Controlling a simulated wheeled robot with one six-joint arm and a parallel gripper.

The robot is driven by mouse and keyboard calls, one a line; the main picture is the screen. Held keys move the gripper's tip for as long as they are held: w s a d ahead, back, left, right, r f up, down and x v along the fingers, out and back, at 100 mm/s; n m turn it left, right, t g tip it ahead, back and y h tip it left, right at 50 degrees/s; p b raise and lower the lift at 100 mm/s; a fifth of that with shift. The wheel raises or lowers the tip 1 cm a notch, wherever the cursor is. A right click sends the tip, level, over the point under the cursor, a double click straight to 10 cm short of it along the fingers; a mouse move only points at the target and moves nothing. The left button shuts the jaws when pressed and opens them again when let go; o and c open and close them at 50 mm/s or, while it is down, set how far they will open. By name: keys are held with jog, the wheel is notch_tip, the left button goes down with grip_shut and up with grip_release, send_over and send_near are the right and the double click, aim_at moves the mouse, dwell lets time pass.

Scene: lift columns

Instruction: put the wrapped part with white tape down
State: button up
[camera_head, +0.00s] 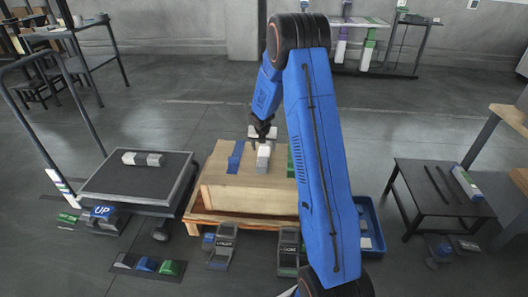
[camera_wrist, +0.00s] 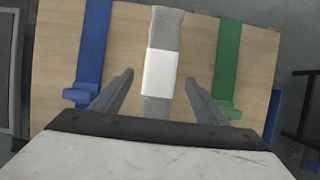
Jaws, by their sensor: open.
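The wrapped part with white tape (camera_head: 263,155) is a grey bar with a white band, lying on the wooden crate top (camera_head: 226,180). In the wrist view the same part (camera_wrist: 162,68) runs up the picture between a blue strap and a green strap. My gripper (camera_wrist: 160,82) is open, with one finger on each side of the part and visible gaps between. In the head view my gripper (camera_head: 262,128) is over the crate at the part's far end. The part's near end in the wrist view is hidden by the gripper body.
A blue strap (camera_wrist: 92,45) and a green strap (camera_wrist: 228,60) lie on the crate. A dark lift platform (camera_head: 135,182) at left carries another grey and white part (camera_head: 143,159). A black table (camera_head: 440,188) stands at right. A blue bin (camera_head: 371,235) and pedals (camera_head: 221,250) are nearby.

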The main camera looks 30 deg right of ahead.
jog(key=s+a+r+m, duration=0.4)
jog(key=s+r, duration=0.3)
jog(key=r, duration=0.2)
jog(key=s+a+r+m, duration=0.45)
jog(key=s+r, duration=0.25)
jog(key=r, duration=0.2)
jog(key=s+a+r+m, duration=0.3)
jog(key=s+r+m, duration=0.2)
jog(key=s+r, duration=0.35)
jog(key=s+a+r+m+y, duration=0.1)
jog(key=s+a+m, duration=0.2)
jog(key=s, duration=0.6)
jog(key=s+a+r+m, duration=0.2)
jog(key=s+a+m, duration=0.1)
jog(key=s+m, duration=0.4)
jog(key=s+a+r+m+t+y, duration=0.1)
jog(key=s+a+m, duration=0.2)
jog(key=s, duration=0.9)
jog(key=m, duration=0.2)
jog(key=shift+s+a+r+m+y, duration=0.15)
jog(key=shift+a+m+y, duration=0.1)
jog(key=shift+m+y, duration=0.1)
